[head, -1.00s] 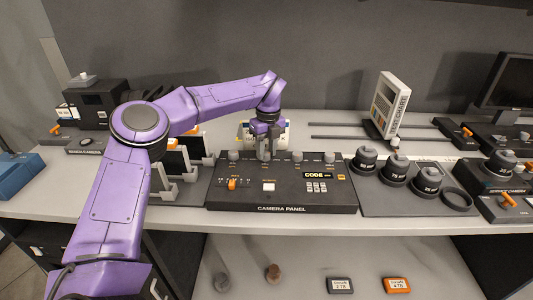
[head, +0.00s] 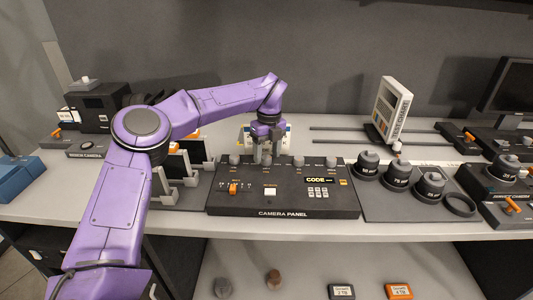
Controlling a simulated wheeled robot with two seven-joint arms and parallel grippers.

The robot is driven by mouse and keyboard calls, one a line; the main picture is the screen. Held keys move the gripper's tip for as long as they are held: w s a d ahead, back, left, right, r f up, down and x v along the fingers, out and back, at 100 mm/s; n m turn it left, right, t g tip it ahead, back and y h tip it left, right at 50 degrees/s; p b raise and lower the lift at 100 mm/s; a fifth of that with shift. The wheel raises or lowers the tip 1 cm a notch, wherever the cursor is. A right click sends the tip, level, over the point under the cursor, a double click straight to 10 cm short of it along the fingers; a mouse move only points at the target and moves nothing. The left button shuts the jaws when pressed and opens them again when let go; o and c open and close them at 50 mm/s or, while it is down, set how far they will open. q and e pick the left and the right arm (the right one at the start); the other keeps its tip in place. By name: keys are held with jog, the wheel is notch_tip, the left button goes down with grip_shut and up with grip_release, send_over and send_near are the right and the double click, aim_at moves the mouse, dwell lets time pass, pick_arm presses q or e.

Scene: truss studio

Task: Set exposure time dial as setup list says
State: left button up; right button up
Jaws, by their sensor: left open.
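The black camera panel (head: 283,202) lies on the bench at the centre, with a row of grey dials along its back edge. One dial (head: 235,160) is left of my gripper; two others, a dial (head: 298,160) and a dial (head: 331,162), are to its right. My left gripper (head: 265,158) is open, pointing down at the second dial from the left, which its fingers largely hide. I cannot tell whether they touch it. The dial labels are too small to read. A pale card (head: 247,138) behind the gripper is partly hidden; I cannot tell if it is the setup list.
An orange switch (head: 233,189) and a white button (head: 270,191) are on the panel. Lens-like black cylinders (head: 397,174) stand on a mat to the right. A white chart board (head: 391,108) stands behind. Grey holders (head: 166,184) are close to the panel's left.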

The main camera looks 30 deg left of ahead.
aim_at(268, 156)
pick_arm(q)
notch_tip(268, 156, up, 10)
jog(key=shift+w, duration=0.25)
dwell(0.3)
